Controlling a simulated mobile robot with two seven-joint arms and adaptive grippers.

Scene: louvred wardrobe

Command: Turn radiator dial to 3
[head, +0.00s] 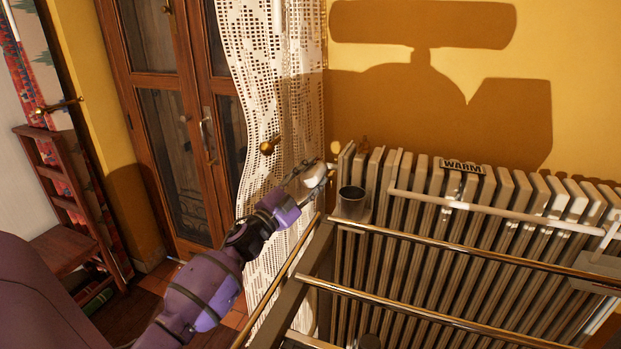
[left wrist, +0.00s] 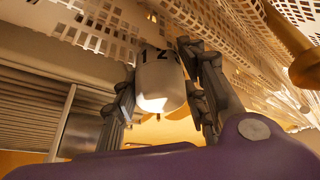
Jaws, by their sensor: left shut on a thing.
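The radiator dial (head: 314,175) is a white knob at the upper left end of the ribbed radiator (head: 430,188). In the left wrist view the dial (left wrist: 160,82) shows the numbers 1 and 2 on its upper part; a 3 cannot be seen. My left gripper (head: 306,178) reaches it from the lower left, its fingers on either side of the dial. The left wrist view shows the gripper (left wrist: 162,95) shut on the dial. The dial's pointer mark cannot be made out. My right gripper is not in view.
A white lace curtain (head: 268,70) hangs just behind and left of the dial. Metal rails (head: 440,245) run in front of the radiator, which bears a "WARM" sign (head: 463,166). A wooden glazed door (head: 170,120) stands at left.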

